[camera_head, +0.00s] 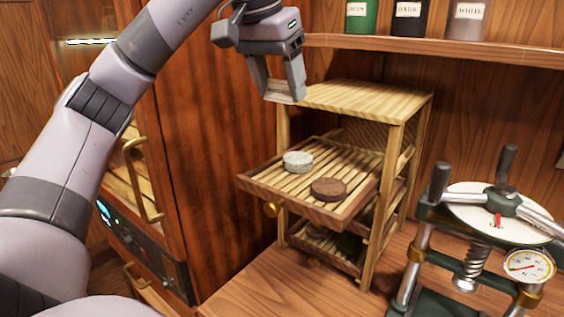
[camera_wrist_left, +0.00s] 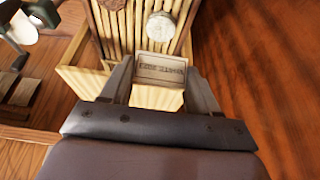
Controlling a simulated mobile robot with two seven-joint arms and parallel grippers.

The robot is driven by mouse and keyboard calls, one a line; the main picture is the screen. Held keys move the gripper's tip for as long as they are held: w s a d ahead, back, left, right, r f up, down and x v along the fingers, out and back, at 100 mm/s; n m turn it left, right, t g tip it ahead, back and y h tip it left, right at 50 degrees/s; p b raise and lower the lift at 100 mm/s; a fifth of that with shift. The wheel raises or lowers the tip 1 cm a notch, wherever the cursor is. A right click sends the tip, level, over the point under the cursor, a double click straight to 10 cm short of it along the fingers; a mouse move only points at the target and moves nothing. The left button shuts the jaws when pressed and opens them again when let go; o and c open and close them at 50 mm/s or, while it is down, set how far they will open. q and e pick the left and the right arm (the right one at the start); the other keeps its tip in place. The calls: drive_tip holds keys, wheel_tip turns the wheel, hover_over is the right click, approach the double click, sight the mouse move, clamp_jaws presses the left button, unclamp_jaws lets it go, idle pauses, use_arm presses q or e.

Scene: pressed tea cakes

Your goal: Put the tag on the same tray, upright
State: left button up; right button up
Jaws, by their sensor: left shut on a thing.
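My left gripper (camera_head: 283,92) is shut on a small pale tag (camera_head: 284,98), high at the front left corner of the rack. The left wrist view shows the tag (camera_wrist_left: 160,71) between the fingers (camera_wrist_left: 160,80), with dark lettering too blurred to read. A slatted wooden tray (camera_head: 258,186) is pulled out of the rack, below the gripper. On it lie a pale round tea cake (camera_head: 298,161) and a dark brown one (camera_head: 327,188). The tag is apart from the tray in the head view. My right gripper is not in view.
The wooden rack (camera_head: 370,103) stands on the counter, with lower trays (camera_head: 318,257) inside. A press with a gauge (camera_head: 528,266) stands at right. A wooden cabinet with handles (camera_head: 212,130) is at left. Jars (camera_head: 408,18) line a shelf (camera_head: 440,50) above.

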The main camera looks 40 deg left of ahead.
use_arm(q)
hover_over(284, 176)
drive_tip(key=s, duration=0.2)
wheel_tip(284, 176, down, 6)
drive_tip(key=f, duration=0.1)
drive_tip(key=f+b, duration=0.2)
drive_tip(key=f, duration=0.1)
drive_tip(key=shift+w+d, duration=0.1)
drive_tip(key=shift+w, duration=0.15)
drive_tip(key=shift+f, duration=2.15)
drive_tip(key=shift+f+b, duration=0.1)
drive_tip(key=shift+b, duration=0.25)
drive_tip(key=o, duration=0.7)
